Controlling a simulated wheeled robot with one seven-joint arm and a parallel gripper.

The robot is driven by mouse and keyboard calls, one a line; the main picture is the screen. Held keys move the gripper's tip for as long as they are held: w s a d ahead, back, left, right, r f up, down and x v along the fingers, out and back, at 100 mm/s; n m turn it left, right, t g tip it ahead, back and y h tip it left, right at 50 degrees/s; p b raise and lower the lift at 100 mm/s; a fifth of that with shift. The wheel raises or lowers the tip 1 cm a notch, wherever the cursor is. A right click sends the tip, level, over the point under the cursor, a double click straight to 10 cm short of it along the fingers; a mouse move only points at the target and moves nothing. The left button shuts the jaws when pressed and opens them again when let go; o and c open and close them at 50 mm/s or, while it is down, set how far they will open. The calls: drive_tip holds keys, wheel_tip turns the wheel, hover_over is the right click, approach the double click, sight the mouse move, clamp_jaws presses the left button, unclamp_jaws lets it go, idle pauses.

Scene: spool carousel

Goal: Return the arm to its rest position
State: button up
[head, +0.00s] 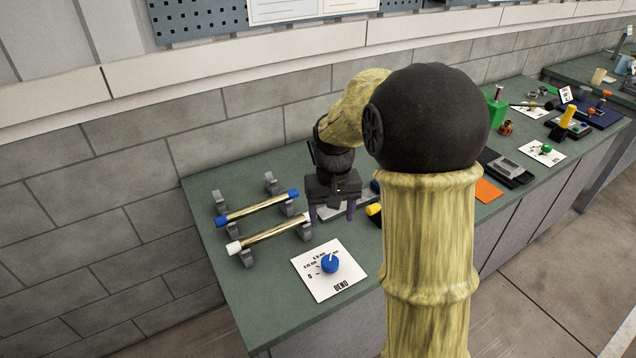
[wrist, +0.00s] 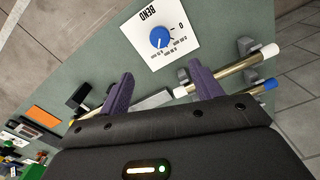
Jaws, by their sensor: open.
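My gripper (head: 332,212) is at the end of my arm above the green bench, right of two brass rods on grey stands. In the wrist view its two purple fingers (wrist: 163,88) are spread apart with nothing held between them. My arm's large black joint and wood-patterned links fill the middle of the head view and hide part of the bench.
The blue-capped rod (head: 257,208) and white-capped rod (head: 268,234) rest on stands at the left. A white BEND card (head: 318,285) with a blue knob (head: 330,263) lies in front. An orange pad (head: 486,191) and a green item (head: 496,108) sit farther right.

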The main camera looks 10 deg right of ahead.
drive_tip(key=shift+s, duration=0.15)
drive_tip(key=s+f+t, duration=0.2)
drive_tip(key=s+f, duration=0.1)
drive_tip(key=s, duration=1.1)
drive_tip(key=shift+f+t, duration=0.25)
drive_tip(key=shift+t, duration=0.05)
idle(0.4)
